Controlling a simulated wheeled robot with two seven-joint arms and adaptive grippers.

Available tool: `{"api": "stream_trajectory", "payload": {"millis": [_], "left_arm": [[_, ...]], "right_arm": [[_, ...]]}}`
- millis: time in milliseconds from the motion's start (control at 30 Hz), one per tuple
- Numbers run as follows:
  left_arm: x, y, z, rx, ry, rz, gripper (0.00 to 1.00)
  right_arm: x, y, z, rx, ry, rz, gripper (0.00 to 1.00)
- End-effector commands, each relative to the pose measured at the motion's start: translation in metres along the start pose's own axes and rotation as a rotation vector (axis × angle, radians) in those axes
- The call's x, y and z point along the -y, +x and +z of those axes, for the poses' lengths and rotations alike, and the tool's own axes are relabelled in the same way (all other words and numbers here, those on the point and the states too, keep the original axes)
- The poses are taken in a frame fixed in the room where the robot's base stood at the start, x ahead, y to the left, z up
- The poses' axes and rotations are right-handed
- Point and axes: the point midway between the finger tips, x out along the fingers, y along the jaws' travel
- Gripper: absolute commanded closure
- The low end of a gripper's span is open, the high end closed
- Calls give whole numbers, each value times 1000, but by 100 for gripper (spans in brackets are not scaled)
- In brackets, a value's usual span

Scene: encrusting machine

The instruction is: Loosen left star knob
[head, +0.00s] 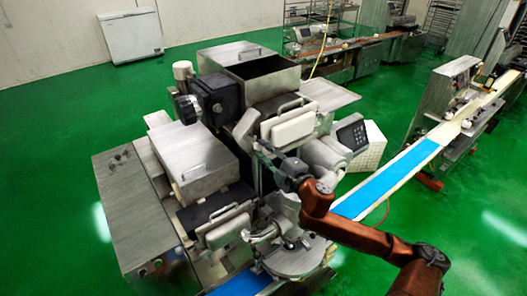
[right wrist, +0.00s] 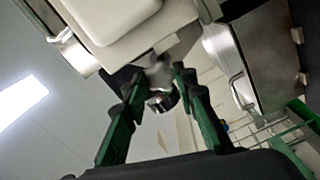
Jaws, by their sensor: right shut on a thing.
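The encrusting machine (head: 195,150) stands in the middle of the head view, with two steel hoppers and white-covered front blocks. My right gripper (head: 264,151) reaches its front beside the upper white block (head: 292,126). In the right wrist view my right gripper (right wrist: 160,78) has its dark green fingers on both sides of a small metallic knob (right wrist: 160,98) below a white block. It is shut on this knob, which I take to be the left star knob. Its star shape is not clear, and my gripper hides it in the head view. My left gripper is not in view.
A conveyor with a blue belt (head: 387,180) runs from the machine to the upper right. A control panel (head: 351,134) stands right of my gripper. A steel hopper (right wrist: 248,60) with a handle is close on the right in the right wrist view. Green floor lies open at left.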

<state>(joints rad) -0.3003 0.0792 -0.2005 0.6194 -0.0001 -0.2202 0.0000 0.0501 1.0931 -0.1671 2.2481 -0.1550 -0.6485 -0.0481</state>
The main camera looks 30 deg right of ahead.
Motion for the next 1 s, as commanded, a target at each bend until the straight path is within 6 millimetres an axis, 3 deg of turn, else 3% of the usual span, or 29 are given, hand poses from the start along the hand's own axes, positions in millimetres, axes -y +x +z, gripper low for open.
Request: {"api": "stream_trajectory", "payload": {"millis": [400, 933, 967, 1000], "left_arm": [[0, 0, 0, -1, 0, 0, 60], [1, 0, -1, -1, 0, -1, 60], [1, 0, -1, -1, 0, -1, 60], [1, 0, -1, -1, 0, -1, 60]], "right_arm": [[-3, 1, 1, 4, -184, 4, 98], [-4, 1, 1, 4, -207, 6, 98], [-4, 1, 1, 4, -207, 6, 73], [-4, 1, 1, 4, -207, 6, 71]]}}
